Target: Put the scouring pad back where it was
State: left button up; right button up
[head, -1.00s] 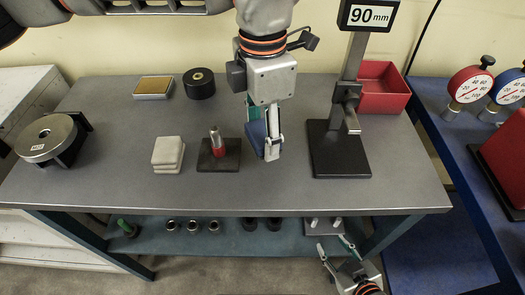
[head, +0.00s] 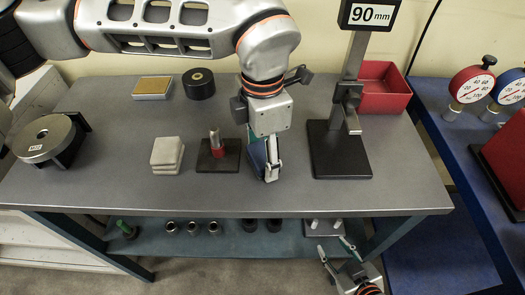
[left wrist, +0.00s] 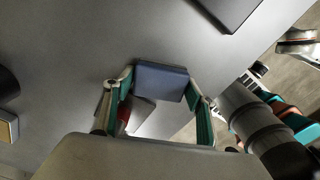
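A flat blue block (head: 258,156), which I take to be the scouring pad, is between the fingers of my left gripper (head: 264,160). In the left wrist view the blue pad (left wrist: 160,80) spans the gap between the two fingertips (left wrist: 160,84), with a finger at each side edge. It is over the grey bench, right of the dark block with the red-based pin. I cannot tell whether it touches the bench top. My right gripper (head: 337,252) is low in front of the bench, fingers apart and empty.
The dark block with pin (head: 218,160) is close left of my left gripper; the gauge stand base (head: 340,150) is to its right. White stacked pads (head: 167,155), a yellow-topped block (head: 153,88), a black roll (head: 198,83) and a red bin (head: 384,88) are on the grey bench (head: 110,185).

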aim_at(262, 154)
pick_arm(q)
jog(key=shift+o, duration=0.6)
jog(key=shift+r, duration=0.6)
notch_tip(262, 154, up, 11)
jog(key=shift+p, duration=0.4)
